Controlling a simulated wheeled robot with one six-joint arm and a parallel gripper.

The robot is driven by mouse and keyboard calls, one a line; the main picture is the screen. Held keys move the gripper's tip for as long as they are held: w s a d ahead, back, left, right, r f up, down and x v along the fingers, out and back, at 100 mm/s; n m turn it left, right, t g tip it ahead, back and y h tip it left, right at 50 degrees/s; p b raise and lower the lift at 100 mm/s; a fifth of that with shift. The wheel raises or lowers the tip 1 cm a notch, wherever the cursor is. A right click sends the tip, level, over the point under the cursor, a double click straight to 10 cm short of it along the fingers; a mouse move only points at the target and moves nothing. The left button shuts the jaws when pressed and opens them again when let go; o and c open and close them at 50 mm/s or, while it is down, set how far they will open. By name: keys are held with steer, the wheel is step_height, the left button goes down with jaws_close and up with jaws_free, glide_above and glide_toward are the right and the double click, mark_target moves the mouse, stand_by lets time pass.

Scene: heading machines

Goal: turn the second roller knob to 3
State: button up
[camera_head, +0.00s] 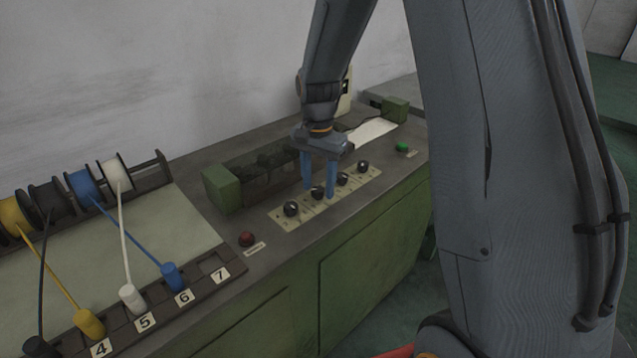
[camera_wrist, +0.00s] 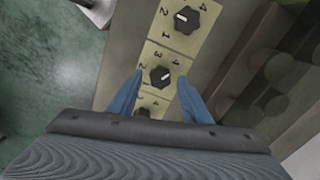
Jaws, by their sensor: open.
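The row of black roller knobs sits on cream number plates on the machine top. In the head view the second roller knob (camera_head: 318,192) is between the two blue fingers of my gripper (camera_head: 319,194). In the wrist view this knob (camera_wrist: 160,76) lies between the open fingertips (camera_wrist: 160,78), with a gap visible on both sides. Its white mark slants to the upper right, toward the side of the 4. The first knob (camera_head: 291,208) is to its left, and shows at the top of the wrist view (camera_wrist: 183,17).
Two more knobs (camera_head: 342,179) (camera_head: 363,166) continue to the right, then a green button (camera_head: 402,148). A roller box with a green end block (camera_head: 221,188) stands behind the row. A red button (camera_head: 247,239) and wire spools (camera_head: 85,185) are to the left.

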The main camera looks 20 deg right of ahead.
steer(key=shift+f, duration=0.2)
steer(key=shift+c, duration=0.4)
steer(key=c, duration=1)
steer(key=shift+o, duration=0.2)
steer(key=shift+n, duration=0.3)
steer(key=n+p, duration=0.2)
steer(key=n, duration=0.3)
steer(key=shift+r+n+p, duration=0.1)
steer(key=shift+n+p, duration=0.2)
steer(key=n+p, duration=0.1)
steer(key=n, duration=0.4)
steer(key=shift+w, duration=0.1)
steer(key=shift+n, duration=0.4)
